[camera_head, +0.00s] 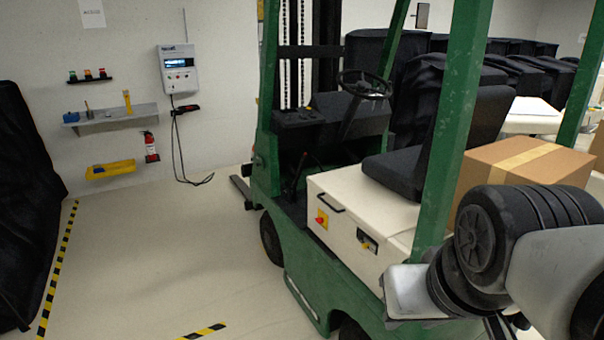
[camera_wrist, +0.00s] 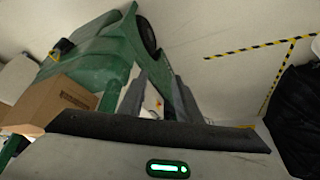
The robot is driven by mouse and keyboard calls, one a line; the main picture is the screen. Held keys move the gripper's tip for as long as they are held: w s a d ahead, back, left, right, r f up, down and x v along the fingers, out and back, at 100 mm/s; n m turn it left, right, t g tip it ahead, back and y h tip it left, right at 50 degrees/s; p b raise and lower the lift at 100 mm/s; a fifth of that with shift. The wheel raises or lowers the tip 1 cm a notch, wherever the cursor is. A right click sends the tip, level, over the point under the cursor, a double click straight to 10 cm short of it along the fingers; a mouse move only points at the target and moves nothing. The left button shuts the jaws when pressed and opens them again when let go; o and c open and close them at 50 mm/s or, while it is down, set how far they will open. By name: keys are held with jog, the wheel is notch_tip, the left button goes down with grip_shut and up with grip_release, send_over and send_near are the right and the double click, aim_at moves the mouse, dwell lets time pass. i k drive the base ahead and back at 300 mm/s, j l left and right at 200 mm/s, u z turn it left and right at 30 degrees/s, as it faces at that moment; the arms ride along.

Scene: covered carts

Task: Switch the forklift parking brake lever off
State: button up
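The green forklift (camera_head: 335,285) stands in the middle of the head view, with a cream seat box and a black seat. A thin dark lever (camera_head: 299,172) rises from its floor area in front of the seat box, below the dashboard. I take this to be the parking brake lever; its exact setting is too small to tell. My gripper is at the lower right of the head view, beside the forklift's rear, mostly hidden by my wrist. In the wrist view my gripper (camera_wrist: 150,88) shows two grey fingers with a gap between them, empty, well away from the lever.
A steering wheel (camera_head: 364,84) is above the lever area. Black-covered carts (camera_head: 22,210) stand at left. The floor left of the forklift is clear.

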aim_at(298, 176)
jog(key=i+j, duration=0.7)
jog(key=j, duration=0.25)
jog(key=i+j+z, duration=0.25)
jog(key=i+j, duration=1.4)
jog(key=j+z, duration=0.25)
jog(key=i+l+u, duration=0.1)
jog(key=l+u, duration=0.15)
